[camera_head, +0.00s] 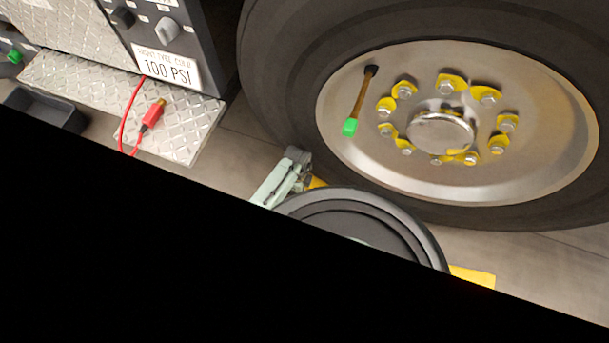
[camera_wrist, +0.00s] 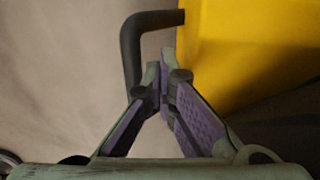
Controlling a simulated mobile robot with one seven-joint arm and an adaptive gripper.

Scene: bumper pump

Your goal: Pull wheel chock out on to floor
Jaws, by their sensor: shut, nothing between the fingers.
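The yellow wheel chock (camera_wrist: 250,45) fills the upper right of the wrist view. Its dark bent handle (camera_wrist: 137,45) sticks out to the left and runs down behind my left finger. My gripper (camera_wrist: 164,80) is shut, with its purple-padded fingertips together and empty beside the handle and the chock's edge. I cannot tell whether the fingers touch the handle. In the head view the chock (camera_head: 473,277) lies on the floor by the big tyre (camera_head: 270,90); my arm hides most of it, and its handle does not show there.
The wheel's metal hub (camera_head: 440,130) carries yellow nut markers and a green-capped valve stem (camera_head: 350,127). At left are a diamond-plate step (camera_head: 195,125) with a red hose (camera_head: 151,115), a dark tray (camera_head: 45,108) and a control panel (camera_head: 160,40). Black covers the lower head view.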

